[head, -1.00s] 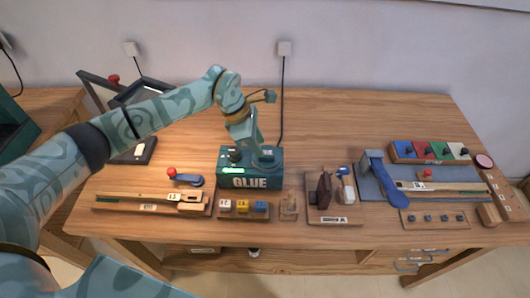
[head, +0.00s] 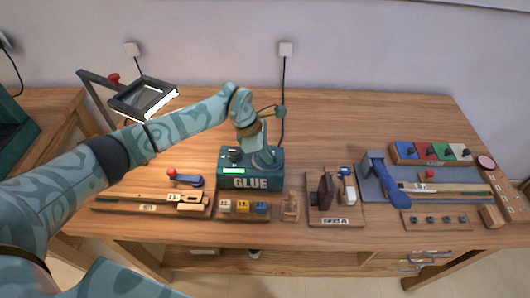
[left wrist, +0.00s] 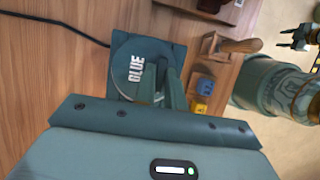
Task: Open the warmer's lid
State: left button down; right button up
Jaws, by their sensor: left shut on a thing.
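The warmer (head: 262,184) is a dark teal box marked GLUE, with a lit green strip on its front, standing mid-table. Its round lid (head: 276,157) lies flat on top at the right. In the left wrist view the lid (left wrist: 122,65) also shows, with GLUE lettering. My left gripper (head: 262,160) points down at the lid from above and is shut on a part of it. The fingers (left wrist: 172,92) hide the exact grip in the left wrist view. My right gripper (left wrist: 298,38) is small at that view's upper right edge, and its jaws are unclear.
Numbered blocks (head: 243,207) stand in front of the warmer, with a small wooden stand (head: 290,207) beside them. A board with a dark clamp-like tool (head: 324,190) is to the right. The table behind the warmer is largely clear.

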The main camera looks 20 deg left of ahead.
pick_arm(q)
jog(key=w+d+b, duration=0.2)
jog(key=d, duration=0.5)
jog(key=c, duration=1.5)
grip_release()
jog(key=shift+o, duration=0.2)
jog(key=shift+a+r, duration=0.1)
jog(key=shift+r, duration=0.05)
jog(key=p+v, duration=0.2)
jog(key=v, duration=1.4)
jog(key=shift+a, duration=0.1)
